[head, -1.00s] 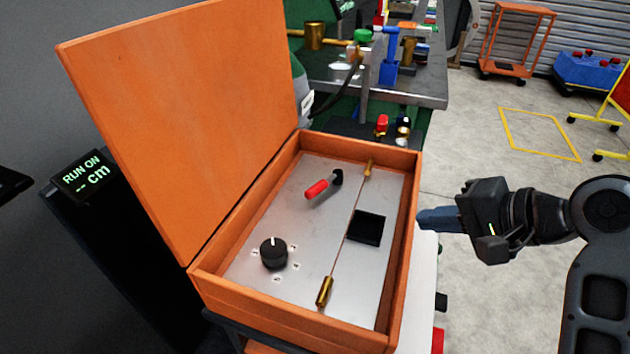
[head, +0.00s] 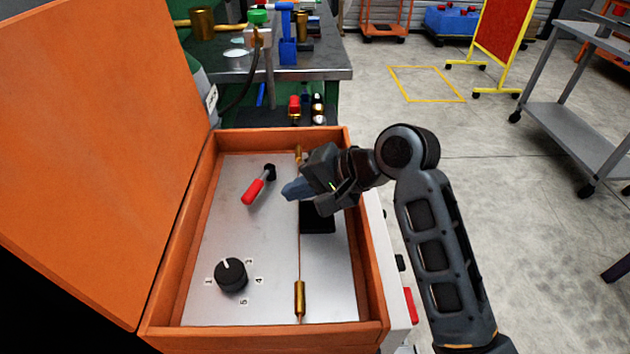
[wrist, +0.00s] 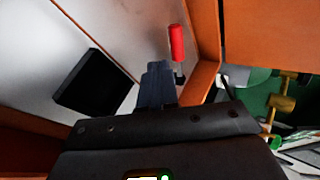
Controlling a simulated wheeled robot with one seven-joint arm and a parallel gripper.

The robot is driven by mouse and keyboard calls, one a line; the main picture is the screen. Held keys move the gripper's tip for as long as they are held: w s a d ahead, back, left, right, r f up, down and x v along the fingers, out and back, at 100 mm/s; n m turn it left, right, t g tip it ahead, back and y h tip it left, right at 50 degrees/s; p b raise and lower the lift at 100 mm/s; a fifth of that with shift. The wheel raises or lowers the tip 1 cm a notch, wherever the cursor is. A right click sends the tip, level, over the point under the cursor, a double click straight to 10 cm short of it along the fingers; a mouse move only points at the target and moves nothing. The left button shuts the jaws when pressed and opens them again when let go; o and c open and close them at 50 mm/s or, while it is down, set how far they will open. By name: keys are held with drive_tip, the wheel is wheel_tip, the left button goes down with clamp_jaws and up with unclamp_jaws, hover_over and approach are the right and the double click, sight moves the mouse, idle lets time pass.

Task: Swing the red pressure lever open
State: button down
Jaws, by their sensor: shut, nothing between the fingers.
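The red pressure lever (head: 253,190) stands on the metal panel (head: 215,239) inside the open orange box, with a red grip and a black pivot at its upper right end. In the wrist view the red lever (wrist: 176,45) shows just beyond and right of the fingertips. My gripper (head: 288,191) is shut and empty, inside the box's outline and to the right of the lever. A gap shows between the fingertips and the lever in the head view. In the wrist view the gripper (wrist: 158,70) has its blue-grey fingers together.
A black numbered knob (head: 231,275) stands at the panel's lower left. A thin rod with brass fittings (head: 299,298) runs along the panel beside a black square (head: 318,222). The raised orange lid (head: 95,150) bounds the left. A cluttered bench (head: 300,73) stands behind.

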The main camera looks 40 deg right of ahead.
sight(260, 186)
drive_tip(key=w+a, duration=0.1)
drive_tip(key=w+a+f, duration=0.1)
drive_tip(key=w, duration=0.1)
drive_tip(key=w+f, duration=0.1)
drive_tip(key=shift+w+a, duration=0.35)
drive_tip(key=shift+a, duration=0.05)
